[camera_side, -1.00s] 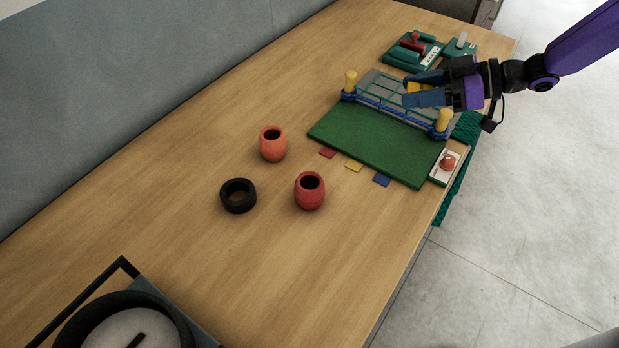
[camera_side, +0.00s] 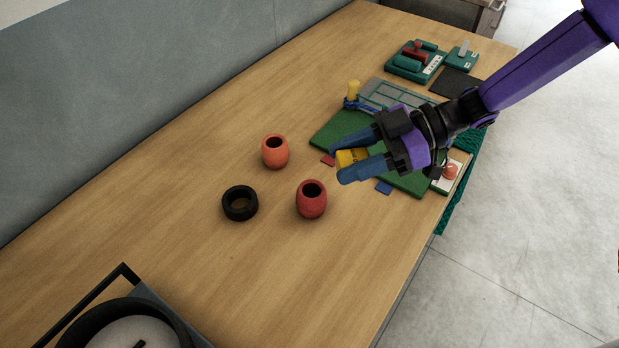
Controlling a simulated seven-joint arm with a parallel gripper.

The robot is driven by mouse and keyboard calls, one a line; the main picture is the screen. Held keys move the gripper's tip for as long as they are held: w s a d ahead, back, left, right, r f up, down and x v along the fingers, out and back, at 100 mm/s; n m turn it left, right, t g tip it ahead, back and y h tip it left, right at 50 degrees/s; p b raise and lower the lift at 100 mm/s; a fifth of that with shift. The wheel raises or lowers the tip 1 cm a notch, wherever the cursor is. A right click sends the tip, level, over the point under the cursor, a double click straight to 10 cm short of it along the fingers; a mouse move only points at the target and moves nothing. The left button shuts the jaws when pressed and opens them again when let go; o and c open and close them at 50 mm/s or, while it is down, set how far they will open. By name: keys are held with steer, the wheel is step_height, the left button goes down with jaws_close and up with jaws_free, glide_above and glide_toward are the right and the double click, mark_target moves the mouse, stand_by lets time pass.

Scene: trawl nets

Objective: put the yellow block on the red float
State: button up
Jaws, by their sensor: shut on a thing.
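The yellow block (camera_side: 351,157) is between the blue fingers of my gripper (camera_side: 341,166), which is shut on it. My gripper holds it above the near-left edge of the green board, up and right of the red float in the picture. The red float (camera_side: 311,201) is a rounded barrel shape with a dark hole in its top. It stands upright on the wooden table, apart from my gripper, with nothing on it.
An orange float (camera_side: 275,153) and a black ring (camera_side: 240,204) stand near the red float. The green board (camera_side: 333,128) carries a net frame with a yellow post (camera_side: 353,89). A round dial device (camera_side: 125,325) is at lower left. Bare table (camera_side: 270,270) lies in front.

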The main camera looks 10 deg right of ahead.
glide_above(309, 190)
steer(key=f, duration=0.6)
steer(key=shift+s+d+f, duration=0.1)
steer(key=shift+d+f, duration=0.1)
steer(key=shift+f, duration=0.1)
steer(key=shift+a+f, duration=0.2)
steer(key=shift+f, duration=1.55)
steer(key=shift+f, duration=0.2)
steer(key=o, duration=1.1)
steer(key=shift+c, duration=0.2)
steer(key=shift+d+r, duration=0.1)
steer(key=shift+r, duration=0.15)
steer(key=v, duration=1.1)
steer(key=shift+d, duration=0.4)
